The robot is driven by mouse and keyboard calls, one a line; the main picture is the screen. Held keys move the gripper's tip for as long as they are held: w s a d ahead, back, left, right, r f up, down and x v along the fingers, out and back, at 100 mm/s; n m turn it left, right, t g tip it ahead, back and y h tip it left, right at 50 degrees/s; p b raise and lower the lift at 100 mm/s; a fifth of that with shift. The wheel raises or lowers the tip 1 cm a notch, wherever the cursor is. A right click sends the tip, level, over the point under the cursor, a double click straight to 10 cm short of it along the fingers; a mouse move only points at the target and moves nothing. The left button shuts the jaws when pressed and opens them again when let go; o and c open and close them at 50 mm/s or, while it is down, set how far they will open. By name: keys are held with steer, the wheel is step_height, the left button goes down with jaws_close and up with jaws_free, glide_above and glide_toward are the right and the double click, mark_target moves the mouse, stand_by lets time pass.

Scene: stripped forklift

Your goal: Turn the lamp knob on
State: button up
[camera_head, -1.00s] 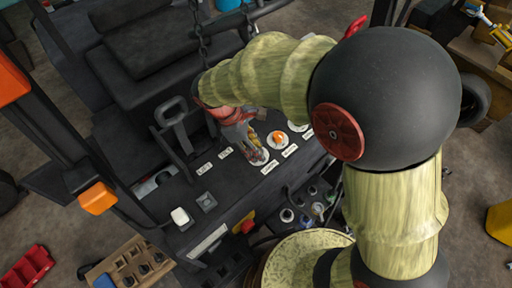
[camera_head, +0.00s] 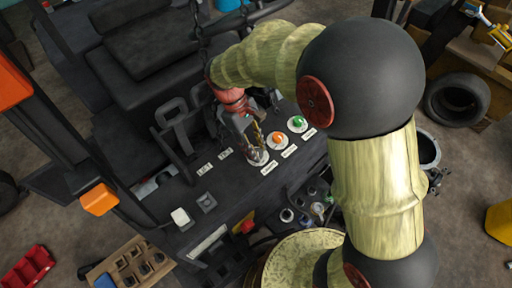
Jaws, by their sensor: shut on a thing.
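A row of round knobs on white discs sits on the forklift's dark panel, each with a white label beside it. The green knob (camera_head: 297,122) is at the right and the orange knob (camera_head: 277,139) is in the middle. My gripper (camera_head: 257,153) is at the leftmost white disc (camera_head: 259,159), fingers pointing down and shut on the knob there. The fingers hide most of that knob, so its colour and angle cannot be told. The labels are too small to read, so which knob is the lamp's cannot be told.
A black handle (camera_head: 176,127) stands just left of my gripper. A black seat (camera_head: 140,45) is behind. Bottles and jars (camera_head: 312,205) stand below the panel.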

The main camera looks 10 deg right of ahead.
steer(key=m, duration=0.2)
steer(key=m+g+y, duration=0.1)
steer(key=m, duration=0.2)
steer(key=shift+w+d+y, duration=0.1)
steer(key=shift+y, duration=0.2)
stand_by(0.4)
steer(key=o, duration=1.2)
steer(key=shift+c, duration=0.2)
steer(key=shift+r, duration=0.1)
steer(key=v, duration=1.1)
steer(key=shift+w+r, duration=0.25)
steer(key=shift+r, duration=0.1)
steer(key=shift+d+r, duration=0.1)
